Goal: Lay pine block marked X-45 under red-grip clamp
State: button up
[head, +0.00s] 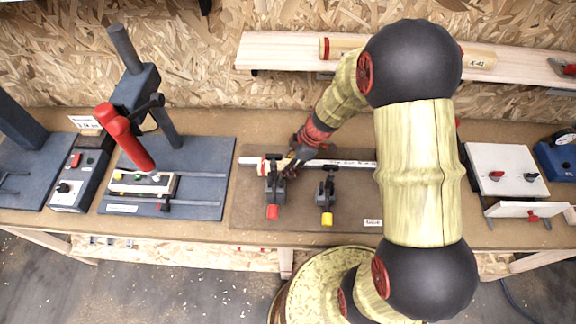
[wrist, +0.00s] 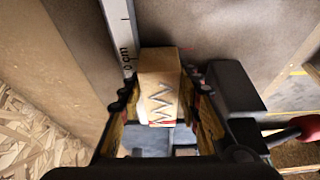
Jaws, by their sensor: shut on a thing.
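My gripper (wrist: 160,92) is shut on a pine block (wrist: 158,85), with one finger on each side of it. The block shows a dark zigzag mark and a red line near its lower edge in the wrist view; I cannot read X-45 on it. In the head view my gripper (head: 294,160) is low at the white ruled bar, just behind the red-grip clamp (head: 273,190), and hides most of the block. The clamp's red grip points to the front. In the wrist view a red grip (wrist: 305,124) shows at the right edge. I cannot tell whether the block touches the base.
A yellow-grip clamp (head: 326,194) stands right of the red one on the brown board (head: 300,217). The ruled bar (head: 345,163) runs along behind both. A red-handled press (head: 125,137) stands left. A shelf (head: 270,52) holds marked pieces behind my arm.

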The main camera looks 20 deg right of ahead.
jog(key=o, duration=1.1)
jog(key=shift+o, duration=0.7)
jog(key=shift+r+p, duration=0.75)
jog(key=shift+p, duration=0.5)
jog(key=v, duration=1.1)
jog(key=s+a+r+m+t+h, duration=0.2)
jog(key=s+r+m, duration=0.4)
jog(key=s+r, duration=0.3)
jog(key=s+a+r+m+t+h, duration=0.1)
jog(key=s+r+m, duration=0.6)
jog(key=r, duration=0.7)
jog(key=shift+s+a+m+t+h, duration=0.35)
jog(key=shift+s+t+h, duration=0.15)
jog(key=shift+s, duration=0.5)
